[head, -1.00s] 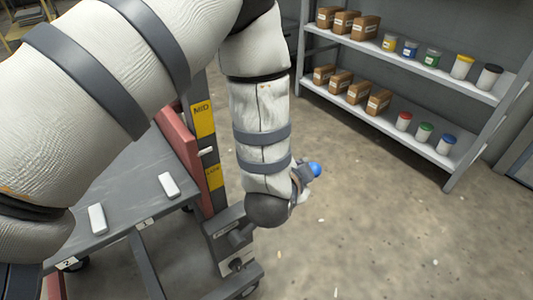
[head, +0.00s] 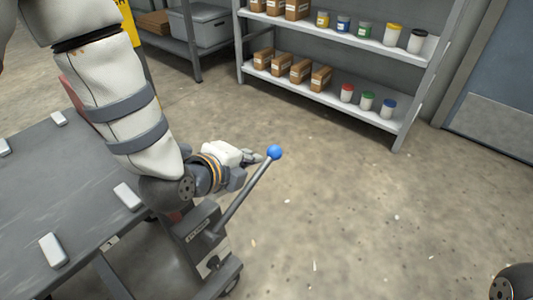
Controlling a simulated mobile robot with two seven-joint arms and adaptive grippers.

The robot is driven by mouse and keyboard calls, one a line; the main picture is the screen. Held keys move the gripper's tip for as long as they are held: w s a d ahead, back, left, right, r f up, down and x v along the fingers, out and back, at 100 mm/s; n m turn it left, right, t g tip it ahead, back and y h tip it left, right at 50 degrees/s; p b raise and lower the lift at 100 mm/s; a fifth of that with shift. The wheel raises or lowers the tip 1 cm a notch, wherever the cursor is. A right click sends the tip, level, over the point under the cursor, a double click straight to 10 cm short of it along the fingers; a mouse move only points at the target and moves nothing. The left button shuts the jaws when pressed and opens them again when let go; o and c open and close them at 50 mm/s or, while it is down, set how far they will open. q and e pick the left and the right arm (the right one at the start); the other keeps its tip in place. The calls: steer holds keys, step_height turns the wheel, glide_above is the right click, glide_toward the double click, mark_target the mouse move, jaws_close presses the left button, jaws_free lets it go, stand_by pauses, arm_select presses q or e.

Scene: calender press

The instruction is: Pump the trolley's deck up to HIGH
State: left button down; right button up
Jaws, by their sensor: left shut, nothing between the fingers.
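The trolley's grey deck (head: 60,190) fills the left side of the head view, with several pale blocks on it. At its near right end stands the pump unit (head: 200,238), low by the floor. Its grey lever (head: 242,196) slants up and to the right to a blue knob (head: 275,152). My left gripper (head: 254,157) is shut and empty, with its fingertips just left of the knob; I cannot tell whether they touch. The trolley's post with its yellow label (head: 127,22) is mostly hidden behind my left arm. My right gripper is not in view.
A shelf rack (head: 320,88) with brown boxes and coloured jars stands at the back. Another rack with a grey bin (head: 195,25) is at the back left, and a blue-grey door (head: 500,85) is at the right. The floor right of the lever is clear.

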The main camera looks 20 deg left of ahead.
mark_target(271, 152)
arm_select(q)
steer(key=b+x, duration=0.2)
steer(key=x, duration=0.8)
steer(key=shift+b, duration=0.3)
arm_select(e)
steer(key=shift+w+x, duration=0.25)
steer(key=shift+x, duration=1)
arm_select(q)
steer(key=shift+a+f, duration=0.1)
steer(key=shift+f, duration=0.05)
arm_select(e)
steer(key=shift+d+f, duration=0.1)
